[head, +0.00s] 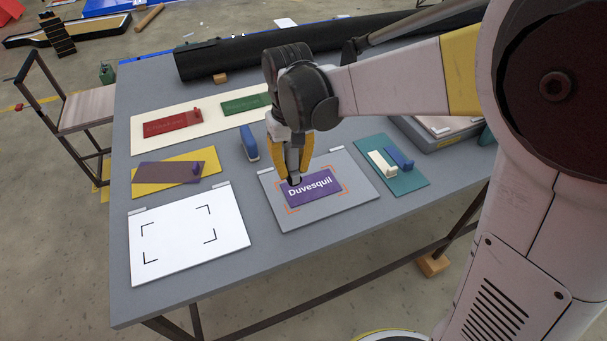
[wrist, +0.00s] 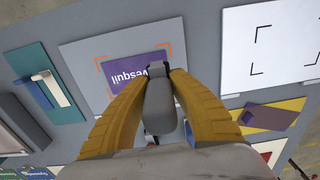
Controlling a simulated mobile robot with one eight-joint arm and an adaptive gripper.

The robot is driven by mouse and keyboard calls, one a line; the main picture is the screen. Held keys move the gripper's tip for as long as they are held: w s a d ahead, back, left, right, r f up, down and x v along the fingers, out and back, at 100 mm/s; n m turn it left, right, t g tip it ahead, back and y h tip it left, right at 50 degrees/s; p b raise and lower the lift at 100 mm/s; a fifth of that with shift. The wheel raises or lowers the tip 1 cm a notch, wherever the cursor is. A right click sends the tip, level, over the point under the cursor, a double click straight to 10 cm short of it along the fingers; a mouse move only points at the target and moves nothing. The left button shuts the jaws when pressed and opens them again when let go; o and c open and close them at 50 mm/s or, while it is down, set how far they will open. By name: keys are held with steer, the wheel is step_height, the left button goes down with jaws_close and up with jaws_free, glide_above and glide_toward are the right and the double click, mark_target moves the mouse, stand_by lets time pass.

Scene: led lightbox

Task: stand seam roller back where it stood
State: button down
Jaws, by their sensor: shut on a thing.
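My gripper (head: 291,160) is shut on the seam roller, a tool with a grey handle and a dark roller end. The roller (wrist: 160,106) shows between the yellow fingers in the wrist view, dark end toward the purple panel. In the head view its lower end (head: 294,181) is over the upper left edge of the purple panel (head: 316,188) lettered "Duvesquil". I cannot tell whether it touches the panel. The panel lies within orange corner marks on a grey board (head: 346,204). The fingers hide part of the roller.
A blue block (head: 249,143) stands just left of my gripper. A white board (head: 183,236) with black corner marks lies empty at front left. A yellow board (head: 150,186), a cream board (head: 213,118) and a teal board (head: 405,186) carry pieces. A black roll (head: 230,58) lies behind.

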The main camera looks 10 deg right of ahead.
mark_target(291, 152)
steer(key=shift+r+p, duration=1.9)
steer(key=shift+r, duration=0.7)
steer(key=shift+f, duration=0.1)
